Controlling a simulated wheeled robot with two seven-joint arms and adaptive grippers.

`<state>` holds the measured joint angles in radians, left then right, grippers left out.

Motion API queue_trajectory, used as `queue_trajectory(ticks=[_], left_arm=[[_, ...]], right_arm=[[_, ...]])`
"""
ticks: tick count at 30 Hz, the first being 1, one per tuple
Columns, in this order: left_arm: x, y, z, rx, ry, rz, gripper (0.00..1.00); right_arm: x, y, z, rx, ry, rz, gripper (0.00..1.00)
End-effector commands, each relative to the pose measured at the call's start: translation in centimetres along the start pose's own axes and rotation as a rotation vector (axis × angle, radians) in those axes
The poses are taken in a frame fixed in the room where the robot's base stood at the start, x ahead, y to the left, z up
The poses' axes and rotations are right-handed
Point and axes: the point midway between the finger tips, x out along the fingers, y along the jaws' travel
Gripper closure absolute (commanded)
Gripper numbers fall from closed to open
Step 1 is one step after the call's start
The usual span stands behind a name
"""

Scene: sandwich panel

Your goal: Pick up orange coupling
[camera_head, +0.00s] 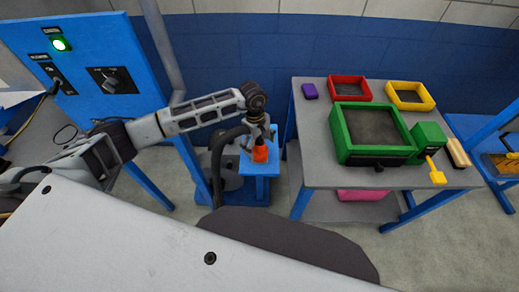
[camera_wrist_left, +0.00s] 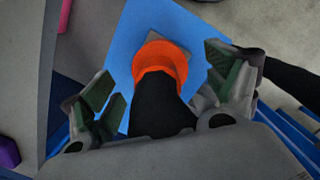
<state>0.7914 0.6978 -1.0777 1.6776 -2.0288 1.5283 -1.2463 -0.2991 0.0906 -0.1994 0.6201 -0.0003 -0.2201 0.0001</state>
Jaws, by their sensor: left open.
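The orange coupling (camera_head: 260,153) sits on a small blue stand (camera_head: 262,167) in the head view. In the left wrist view the orange coupling (camera_wrist_left: 161,60) is a bright orange ring on the end of a thick black hose (camera_wrist_left: 158,108), above the blue surface (camera_wrist_left: 130,30). My left gripper (camera_head: 258,142) is directly over the coupling and points down. In the left wrist view my left gripper (camera_wrist_left: 165,85) is open, with one green-padded finger on each side of the coupling and hose. Gaps show between the pads and the coupling. My right gripper is not in view.
A grey table (camera_head: 312,165) to the right carries a green bin (camera_head: 341,150), a red bin (camera_head: 333,92), a yellow bin (camera_head: 428,105) and a purple block (camera_head: 310,91). A blue panel (camera_head: 100,60) with a green lamp stands at the left.

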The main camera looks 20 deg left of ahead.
Motion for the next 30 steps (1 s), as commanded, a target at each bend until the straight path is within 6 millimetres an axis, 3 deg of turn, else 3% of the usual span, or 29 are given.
queue_trajectory(ticks=[9, 17, 25, 30], left_arm=[[3.1, 0.1, 0.2, 0.0, -0.001, -0.002, 0.12], [3.4, 0.2, 0.2, 0.0, 0.0, 0.0, 0.12], [3.4, 0.2, 0.2, 0.0, 0.0, 0.0, 0.12], [3.4, 0.1, 0.1, 0.0, 0.001, 0.0, 0.34]], right_arm=[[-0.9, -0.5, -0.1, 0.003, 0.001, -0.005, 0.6], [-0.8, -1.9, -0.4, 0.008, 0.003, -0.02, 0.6], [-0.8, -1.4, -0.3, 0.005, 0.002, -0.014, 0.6], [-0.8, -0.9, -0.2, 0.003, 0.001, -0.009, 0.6]])
